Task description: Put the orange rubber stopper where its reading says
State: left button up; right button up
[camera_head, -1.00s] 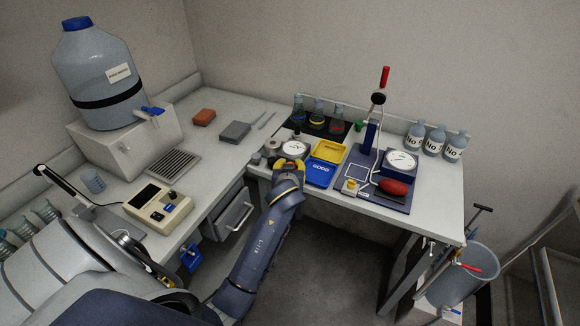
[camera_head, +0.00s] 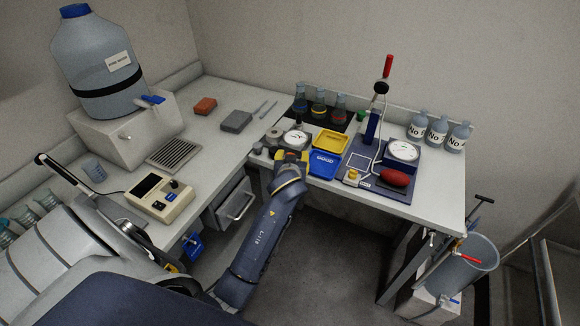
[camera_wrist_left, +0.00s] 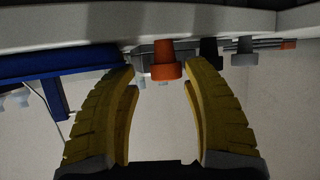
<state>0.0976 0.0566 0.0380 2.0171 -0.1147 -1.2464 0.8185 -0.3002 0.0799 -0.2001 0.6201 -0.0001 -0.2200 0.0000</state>
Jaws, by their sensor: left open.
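An orange rubber stopper (camera_wrist_left: 166,62) shows in the left wrist view, ahead of and between the two fingertips, apart from both. My left gripper (camera_wrist_left: 165,75) is open and empty. In the head view my left gripper (camera_head: 292,155) is at the front edge of the far table, left of a blue tray (camera_head: 325,164) marked GOOD; the stopper is hidden or too small to tell there. A yellow tray (camera_head: 331,141) lies behind the blue one. A round white dial (camera_head: 295,138) stands just behind the gripper. No reading is legible. My right gripper is not in view.
Beside the orange stopper are a dark stopper (camera_wrist_left: 209,52) and a grey one (camera_wrist_left: 244,52). A stand with a red-tipped lever (camera_head: 387,68), a second dial (camera_head: 402,151) and a red oval object (camera_head: 395,177) lie to the right. Flasks (camera_head: 319,103) stand behind.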

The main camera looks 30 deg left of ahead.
pick_arm(q)
jog(key=v, duration=1.1)
jog(key=w+d+f+m+g+h, duration=0.15)
jog(key=d+f, duration=0.25)
jog(key=f, duration=0.8)
jog(key=d+f+m+g+h, duration=0.1)
jog(key=d+f+m+h, duration=0.15)
jog(key=f, duration=0.95)
jog(key=s+d+f+m+g, duration=0.1)
jog(key=s+f, duration=0.2)
jog(key=f, duration=0.3)
jog(key=s+d+f+m+h, duration=0.1)
jog(key=s+d+f, duration=0.15)
jog(key=f, duration=0.35)
jog(key=s+f+m+g, duration=0.1)
jog(key=s+f, duration=0.3)
jog(key=f, duration=0.2)
jog(key=s+f+m+g+h, duration=0.1)
jog(key=s+f+g, duration=0.2)
jog(key=s+f, duration=1.2)
jog(key=s+a+f+g, duration=0.1)
jog(key=s+f, duration=0.2)
jog(key=s, duration=0.5)
jog(key=s+a+f+m+g, duration=0.1)
jog(key=s+f, duration=0.2)
jog(key=s, duration=0.5)
jog(key=s+a+f+g, duration=0.1)
jog(key=s+f, duration=0.2)
jog(key=s, duration=0.6)
jog(key=shift+a, duration=0.15)
